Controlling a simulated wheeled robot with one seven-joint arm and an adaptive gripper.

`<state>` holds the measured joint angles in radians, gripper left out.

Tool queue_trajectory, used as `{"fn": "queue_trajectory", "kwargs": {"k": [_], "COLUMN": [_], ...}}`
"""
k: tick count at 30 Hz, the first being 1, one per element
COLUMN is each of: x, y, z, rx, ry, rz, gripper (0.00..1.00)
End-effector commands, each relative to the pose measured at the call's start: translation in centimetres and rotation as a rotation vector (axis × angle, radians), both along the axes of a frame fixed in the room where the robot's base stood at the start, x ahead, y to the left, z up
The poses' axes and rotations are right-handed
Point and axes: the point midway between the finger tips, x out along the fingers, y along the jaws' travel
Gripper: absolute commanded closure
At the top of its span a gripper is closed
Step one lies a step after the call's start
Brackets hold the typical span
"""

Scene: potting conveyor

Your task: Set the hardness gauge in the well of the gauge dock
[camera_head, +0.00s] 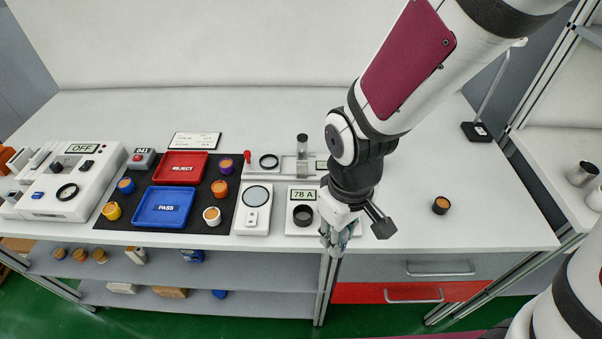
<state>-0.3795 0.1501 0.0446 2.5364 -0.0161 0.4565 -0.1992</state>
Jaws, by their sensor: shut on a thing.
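I cannot tell how high the gripper is above the bench.
Left of the dock is a white unit with a round plate (257,195). A black mat holds a red REJECT tray (181,167), a blue PASS tray (164,207) and several small cups. A post stand (302,148) is behind. A dark cup (441,205) stands right, with free bench around.

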Motion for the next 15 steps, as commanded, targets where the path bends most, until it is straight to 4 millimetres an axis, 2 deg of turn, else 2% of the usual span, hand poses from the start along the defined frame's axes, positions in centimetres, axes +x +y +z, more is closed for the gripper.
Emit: {"fn": "queue_trajectory", "kwargs": {"k": [8,15], "x": [3.2,7.6], "y": [1.8,4.1], "z": [-0.3,-0.8], "rx": [0.001,0.001], "ry": [-0.001,-0.001], "rz": [0.0,0.001], "gripper": [1.0,1.0]}}
